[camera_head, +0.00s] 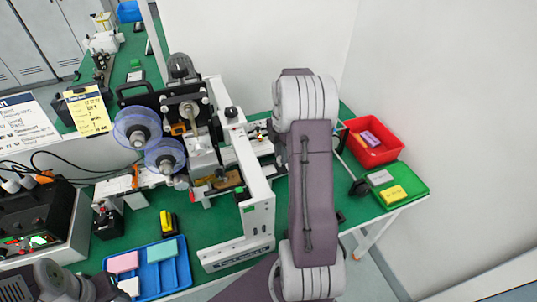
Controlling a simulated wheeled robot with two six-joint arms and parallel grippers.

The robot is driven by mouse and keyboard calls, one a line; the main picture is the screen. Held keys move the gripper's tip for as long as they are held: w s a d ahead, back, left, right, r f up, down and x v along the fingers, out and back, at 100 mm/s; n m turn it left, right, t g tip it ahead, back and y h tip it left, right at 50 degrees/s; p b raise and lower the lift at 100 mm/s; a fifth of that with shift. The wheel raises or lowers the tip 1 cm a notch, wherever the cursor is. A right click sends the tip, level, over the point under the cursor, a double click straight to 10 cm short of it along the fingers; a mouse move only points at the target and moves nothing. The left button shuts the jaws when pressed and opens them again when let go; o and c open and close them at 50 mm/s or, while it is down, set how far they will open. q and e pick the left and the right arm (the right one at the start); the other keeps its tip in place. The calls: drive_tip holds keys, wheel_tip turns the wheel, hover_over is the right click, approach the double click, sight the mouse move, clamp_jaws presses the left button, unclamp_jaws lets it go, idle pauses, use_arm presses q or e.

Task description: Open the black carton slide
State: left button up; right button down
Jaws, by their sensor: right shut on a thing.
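The coder machine (258,200) stands on the green table, with a white frame, two clear reels and a black upper housing. My right arm comes up from the bottom over the machine's right side. My right gripper (262,136) is at the machine's right, partly hidden behind the arm and very small. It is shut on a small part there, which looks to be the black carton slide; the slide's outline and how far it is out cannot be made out. My left arm shows only at the bottom left corner; its gripper cannot be seen.
A blue tray (183,270) with pink and green blocks lies at the front left. A red bin (390,150) and a green tray (415,187) stand right of my arm. A black-and-white control box (72,225) is at the left. A wall closes off the right.

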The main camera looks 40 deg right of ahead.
drive_tip(key=s+d+p, duration=0.1)
drive_tip(key=d, duration=0.2)
drive_tip(key=s+d+p, duration=0.1)
drive_tip(key=d, duration=0.3)
drive_tip(key=s+d+p, duration=0.1)
drive_tip(key=d+p, duration=0.1)
drive_tip(key=d, duration=0.1)
drive_tip(key=shift+s+d+r, duration=0.15)
drive_tip(key=shift+d, duration=0.1)
drive_tip(key=shift+s+d, duration=0.15)
drive_tip(key=shift+d, duration=0.35)
drive_tip(key=c, duration=1.2)
unclamp_jaws()
wheel_tip(320, 180, up, 9)
